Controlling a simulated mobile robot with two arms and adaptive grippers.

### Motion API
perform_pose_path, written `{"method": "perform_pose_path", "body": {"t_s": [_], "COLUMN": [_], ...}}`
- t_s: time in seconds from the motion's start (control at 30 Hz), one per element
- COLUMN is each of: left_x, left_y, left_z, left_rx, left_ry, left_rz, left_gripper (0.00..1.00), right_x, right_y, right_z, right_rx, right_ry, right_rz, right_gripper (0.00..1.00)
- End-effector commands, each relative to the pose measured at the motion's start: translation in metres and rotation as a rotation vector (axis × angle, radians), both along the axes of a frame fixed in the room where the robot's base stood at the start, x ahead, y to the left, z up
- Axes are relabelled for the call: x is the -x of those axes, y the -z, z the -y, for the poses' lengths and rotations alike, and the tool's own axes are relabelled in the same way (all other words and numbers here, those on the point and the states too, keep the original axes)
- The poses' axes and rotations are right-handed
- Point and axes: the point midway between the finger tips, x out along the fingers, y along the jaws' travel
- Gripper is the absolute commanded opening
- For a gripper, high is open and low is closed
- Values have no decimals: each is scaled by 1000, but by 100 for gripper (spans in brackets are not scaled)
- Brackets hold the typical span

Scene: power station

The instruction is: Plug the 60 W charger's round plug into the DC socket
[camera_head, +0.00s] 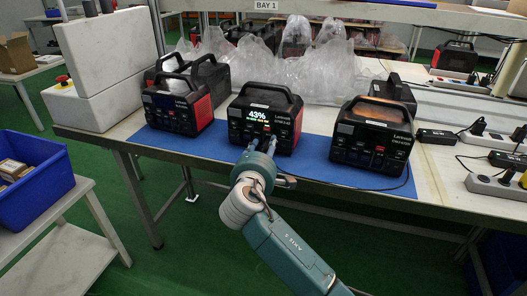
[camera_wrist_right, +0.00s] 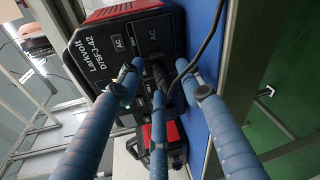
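The middle power station (camera_head: 265,117), black with red sides, stands on the blue mat (camera_head: 318,165), its display lit at 43%. My right gripper (camera_head: 262,158) is at its front, low down. In the right wrist view the fingers (camera_wrist_right: 165,82) surround a black plug (camera_wrist_right: 160,76) at the station's front face (camera_wrist_right: 115,45), beside AC covers. A black cable (camera_wrist_right: 214,35) runs from the plug. I cannot tell whether the fingers press on the plug or how deep it sits. The DC socket is hidden. Black adapter bricks (camera_head: 437,136) lie on the right bench. My left gripper is not in view.
Other power stations stand left (camera_head: 180,110) and right (camera_head: 371,135) on the mat. A thin cable (camera_head: 385,189) crosses the mat's front right. Plastic bags (camera_head: 300,65) lie behind. A power strip (camera_head: 498,186) is at right, a blue crate (camera_head: 35,180) at left.

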Motion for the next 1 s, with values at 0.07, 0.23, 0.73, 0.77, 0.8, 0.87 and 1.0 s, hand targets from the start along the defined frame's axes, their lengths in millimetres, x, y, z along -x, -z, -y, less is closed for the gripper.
{"method": "perform_pose_path", "body": {"t_s": [0.07, 0.23, 0.73, 0.77, 0.8, 0.87, 1.0], "left_x": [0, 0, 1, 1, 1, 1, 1], "left_y": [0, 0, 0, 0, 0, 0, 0], "left_z": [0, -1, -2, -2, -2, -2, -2], "left_rx": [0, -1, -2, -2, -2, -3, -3], "left_ry": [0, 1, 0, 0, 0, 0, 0], "left_rz": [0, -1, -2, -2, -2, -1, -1], "left_gripper": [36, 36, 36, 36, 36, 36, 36], "right_x": [6, 34, 112, 114, 115, 116, 115], "right_y": [-1, -5, -20, -20, -20, -21, -21], "right_z": [-2, -7, -21, -21, -21, -21, -21], "right_rx": [-1, -4, 0, 0, 0, 0, 0], "right_ry": [-1, -4, -2, -1, 0, 0, 0], "right_rz": [1, -1, -1, 0, 0, -1, 0], "right_gripper": [36, 36, 36, 36, 36, 36, 36]}}
